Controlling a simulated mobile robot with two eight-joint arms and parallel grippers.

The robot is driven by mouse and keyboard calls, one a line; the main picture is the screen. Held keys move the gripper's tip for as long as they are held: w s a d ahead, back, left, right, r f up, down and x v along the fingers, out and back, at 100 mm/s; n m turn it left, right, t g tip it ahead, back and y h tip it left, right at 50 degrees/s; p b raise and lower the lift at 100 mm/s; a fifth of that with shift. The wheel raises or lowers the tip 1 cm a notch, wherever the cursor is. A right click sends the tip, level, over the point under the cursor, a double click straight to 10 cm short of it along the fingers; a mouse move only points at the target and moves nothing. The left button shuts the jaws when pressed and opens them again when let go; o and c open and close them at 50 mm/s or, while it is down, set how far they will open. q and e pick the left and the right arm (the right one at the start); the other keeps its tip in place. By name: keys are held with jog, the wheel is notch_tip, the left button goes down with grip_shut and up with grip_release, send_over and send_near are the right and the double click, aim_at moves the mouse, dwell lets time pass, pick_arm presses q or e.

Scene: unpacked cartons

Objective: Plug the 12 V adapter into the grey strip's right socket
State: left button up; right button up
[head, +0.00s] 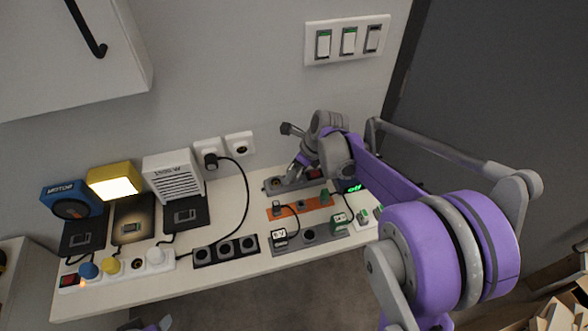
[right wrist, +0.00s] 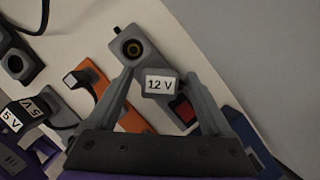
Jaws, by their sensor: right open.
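The 12 V adapter (right wrist: 159,85), a dark block with a white label, sits over the grey strip (right wrist: 124,34), between its open round socket (right wrist: 132,48) and red switch (right wrist: 183,110). The adapter covers the right socket's place; whether it is fully seated cannot be told. My right gripper (right wrist: 158,84) is open, its fingers on either side of the adapter. In the head view my right gripper (head: 296,172) is over the strip (head: 269,187) near the wall and hides the adapter. A small part of my left arm (head: 158,325) shows at the bottom edge; its fingers are unclear.
In front lie an orange strip (head: 316,204) and another grey strip (head: 325,234) with a 5 V adapter (head: 279,238) and a green plug (head: 338,220). A black strip (head: 225,248) and a white strip (head: 129,269) with plugs stand left. Cables cross the table.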

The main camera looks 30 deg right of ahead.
jog(key=v, duration=1)
jog(key=shift+r+p, duration=0.15)
jog(key=shift+p, duration=0.2)
dwell(0.4)
